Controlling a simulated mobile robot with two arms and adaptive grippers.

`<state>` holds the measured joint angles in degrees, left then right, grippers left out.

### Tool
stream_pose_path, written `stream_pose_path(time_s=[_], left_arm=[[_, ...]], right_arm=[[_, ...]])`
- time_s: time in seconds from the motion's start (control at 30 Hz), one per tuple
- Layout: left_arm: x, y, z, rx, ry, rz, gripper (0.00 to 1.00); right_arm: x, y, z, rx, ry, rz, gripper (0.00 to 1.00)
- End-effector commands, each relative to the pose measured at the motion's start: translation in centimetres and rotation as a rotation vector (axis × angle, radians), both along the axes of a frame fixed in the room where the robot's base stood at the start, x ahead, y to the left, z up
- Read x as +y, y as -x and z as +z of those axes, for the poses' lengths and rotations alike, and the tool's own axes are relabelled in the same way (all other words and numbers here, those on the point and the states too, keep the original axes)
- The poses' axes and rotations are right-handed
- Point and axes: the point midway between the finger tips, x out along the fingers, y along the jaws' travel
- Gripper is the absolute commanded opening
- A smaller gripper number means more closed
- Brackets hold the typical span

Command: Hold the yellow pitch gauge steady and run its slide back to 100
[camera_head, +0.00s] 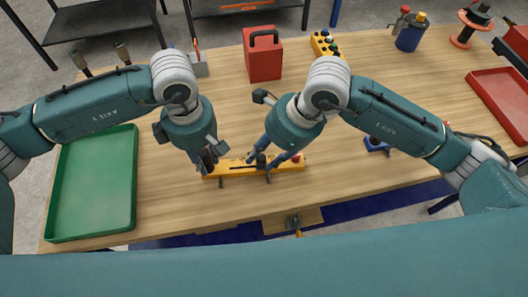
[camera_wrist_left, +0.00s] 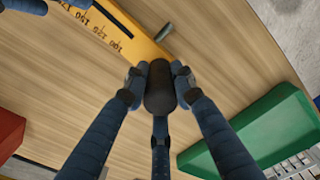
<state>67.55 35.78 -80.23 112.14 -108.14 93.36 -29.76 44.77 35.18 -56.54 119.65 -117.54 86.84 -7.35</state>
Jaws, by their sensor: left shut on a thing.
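The yellow pitch gauge (camera_head: 236,168) lies on the wooden table in front of me, long side running left to right. My left gripper (camera_head: 209,168) is shut on the dark round handle (camera_wrist_left: 160,88) at the gauge's left end. My right gripper (camera_head: 264,164) is down at the gauge's dark slide (camera_head: 261,158), right of the bar's middle. Its fingers partly hide the slide, and I cannot tell whether they grip it.
A green tray (camera_head: 133,190) stands at the left, a red tray (camera_head: 487,84) at the far right. A red box with a handle (camera_head: 264,66) and a yellow block with knobs (camera_head: 319,42) stand behind. A small blue item (camera_head: 375,146) lies right of the gauge.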

Motion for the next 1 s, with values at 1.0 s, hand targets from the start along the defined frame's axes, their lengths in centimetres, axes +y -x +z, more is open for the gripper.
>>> stream_pose_path(time_s=[1.0], left_arm=[[-0.3, 0.2, 0.0, 0.004, 0.006, -0.005, 0.0]], right_arm=[[7.7, -0.1, 0.2, -0.006, -0.008, -0.003, 0.0]])
